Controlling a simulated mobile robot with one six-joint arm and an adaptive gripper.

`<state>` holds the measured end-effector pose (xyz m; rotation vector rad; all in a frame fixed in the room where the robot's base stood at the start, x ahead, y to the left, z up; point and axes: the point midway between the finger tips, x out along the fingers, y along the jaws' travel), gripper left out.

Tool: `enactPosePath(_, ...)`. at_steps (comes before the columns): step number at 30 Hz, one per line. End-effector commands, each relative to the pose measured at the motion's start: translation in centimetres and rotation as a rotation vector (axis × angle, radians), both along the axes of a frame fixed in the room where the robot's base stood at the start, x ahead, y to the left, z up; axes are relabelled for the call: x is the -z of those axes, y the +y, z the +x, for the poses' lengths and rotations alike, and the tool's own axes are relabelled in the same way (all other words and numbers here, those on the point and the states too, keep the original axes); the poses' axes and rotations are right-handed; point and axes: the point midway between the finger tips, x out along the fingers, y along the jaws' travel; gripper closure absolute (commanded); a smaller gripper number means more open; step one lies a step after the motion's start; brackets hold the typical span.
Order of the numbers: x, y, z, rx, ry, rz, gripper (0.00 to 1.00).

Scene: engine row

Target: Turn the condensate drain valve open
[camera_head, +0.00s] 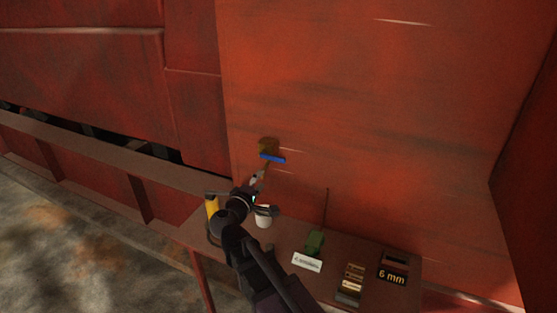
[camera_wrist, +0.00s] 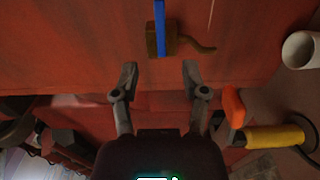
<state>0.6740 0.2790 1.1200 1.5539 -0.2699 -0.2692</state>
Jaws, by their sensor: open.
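The condensate drain valve has a brass-brown body (camera_head: 268,146) on the red wall, with a flat blue handle (camera_head: 273,158) that lies nearly level in the head view. In the wrist view the blue handle (camera_wrist: 159,22) runs up and down across the brown body (camera_wrist: 151,40), and a curved brown spout (camera_wrist: 198,43) goes off to the right. My gripper (camera_wrist: 159,70) is open and empty. Its two fingers point toward the valve, one to each side of it, with a gap before the body. In the head view my gripper (camera_head: 260,178) is just below the handle.
A shelf (camera_head: 285,262) below holds a yellow-bodied tool (camera_wrist: 275,136), a white cup (camera_head: 263,219), a green can (camera_head: 314,242) with a thin upright spout, a white label (camera_head: 306,262), brass pieces (camera_head: 352,274) and a dark "6 mm" box (camera_head: 393,272). The wall around the valve is clear.

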Motion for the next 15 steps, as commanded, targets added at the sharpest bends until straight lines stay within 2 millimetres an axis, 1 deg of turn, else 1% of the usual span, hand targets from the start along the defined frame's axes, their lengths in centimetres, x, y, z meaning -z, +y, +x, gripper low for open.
enactPosePath(8,0.0,-1.0,3.1,0.003,0.0,0.0,0.43)
enactPosePath(15,0.0,-2.3,6.6,0.004,0.0,0.0,0.43)
